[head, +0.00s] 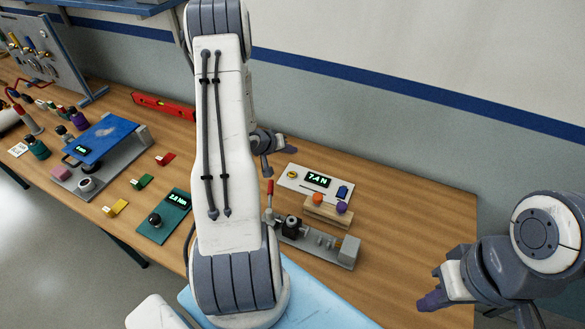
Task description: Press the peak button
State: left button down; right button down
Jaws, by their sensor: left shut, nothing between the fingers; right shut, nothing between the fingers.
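A white gauge panel (288,183) lies on the bench right of my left arm, its green display (317,180) reading 7.4 N. It carries a round yellow button (292,174) near its left end and a blue part (343,191) at its right end. No peak label is legible, so I cannot tell which is the peak button. My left gripper (280,151) is shut and empty, up and left of the panel, partly hidden by my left arm. My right gripper (433,299) is shut and empty at the lower right, well apart from the panel.
A wooden block (325,213) with an orange and a purple ball stands in front of the panel. A grey test rig (320,244) with a red-handled lever is nearer. A green meter (165,217) lies left of my arm. The bench's right end is clear.

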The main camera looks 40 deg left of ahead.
pick_arm(q)
jog(key=shift+f, duration=0.1)
jog(key=b, duration=0.8)
send_over(290, 176)
notch_tip(290, 176, down, 7)
jog(key=shift+r, duration=0.15)
jog(key=shift+f+b, duration=0.4)
jog(key=shift+f, duration=0.55)
jog(key=shift+f, duration=0.1)
dwell(0.8)
jog(key=shift+f, duration=0.35)
